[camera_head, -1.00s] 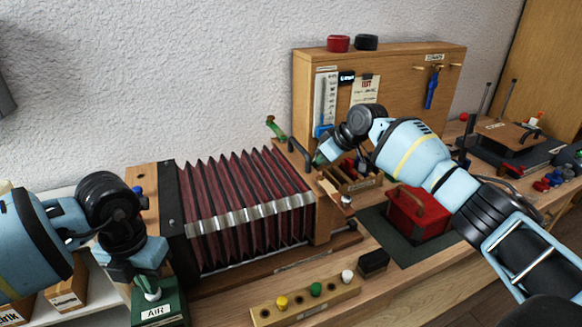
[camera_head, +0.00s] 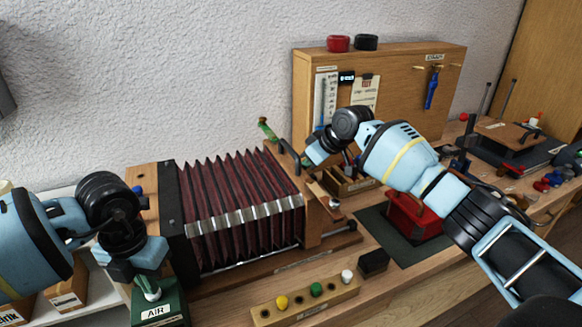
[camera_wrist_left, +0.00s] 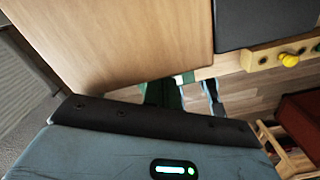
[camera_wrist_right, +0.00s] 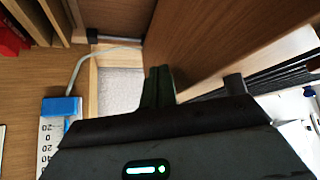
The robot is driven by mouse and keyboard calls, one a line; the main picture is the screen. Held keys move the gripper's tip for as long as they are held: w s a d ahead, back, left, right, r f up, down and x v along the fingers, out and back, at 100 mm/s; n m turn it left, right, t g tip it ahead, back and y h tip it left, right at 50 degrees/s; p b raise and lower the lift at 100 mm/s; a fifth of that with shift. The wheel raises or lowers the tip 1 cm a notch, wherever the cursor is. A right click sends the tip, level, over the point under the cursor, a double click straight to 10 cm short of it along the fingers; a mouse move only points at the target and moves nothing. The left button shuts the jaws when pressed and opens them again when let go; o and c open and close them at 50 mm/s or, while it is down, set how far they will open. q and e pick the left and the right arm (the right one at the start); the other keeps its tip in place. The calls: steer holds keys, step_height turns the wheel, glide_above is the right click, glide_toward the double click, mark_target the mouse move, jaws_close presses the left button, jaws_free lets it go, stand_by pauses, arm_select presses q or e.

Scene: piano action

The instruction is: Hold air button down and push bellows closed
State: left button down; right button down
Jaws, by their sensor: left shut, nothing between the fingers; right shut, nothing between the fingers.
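The dark red pleated bellows (camera_head: 240,210) lie between a dark left board (camera_head: 172,215) and a wooden right end board (camera_head: 312,200) with a dark curved handle (camera_head: 290,153). The green AIR box (camera_head: 160,308) stands at the lower left. My left gripper (camera_head: 150,285) is shut and points down onto the top of this box. Its fingertips hide the button, so I cannot see how far it is pressed. My right gripper (camera_wrist_right: 158,88) is shut and empty, beside the wooden end board. Its fingertips are hard to make out in the head view.
A wooden block with yellow, green and white knobs (camera_head: 305,300) stands in front, with a small black block (camera_head: 373,263) nearby. A red box (camera_head: 413,215) sits on a dark mat to the right. A tall wooden panel (camera_head: 395,85) stands behind my right arm.

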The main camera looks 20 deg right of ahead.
mark_target(291, 169)
steer(key=shift+a, duration=0.1)
steer(key=shift+a+f, duration=0.15)
steer(key=shift+a, duration=1.9)
steer(key=shift+a, duration=1.95)
steer(key=shift+a, duration=4)
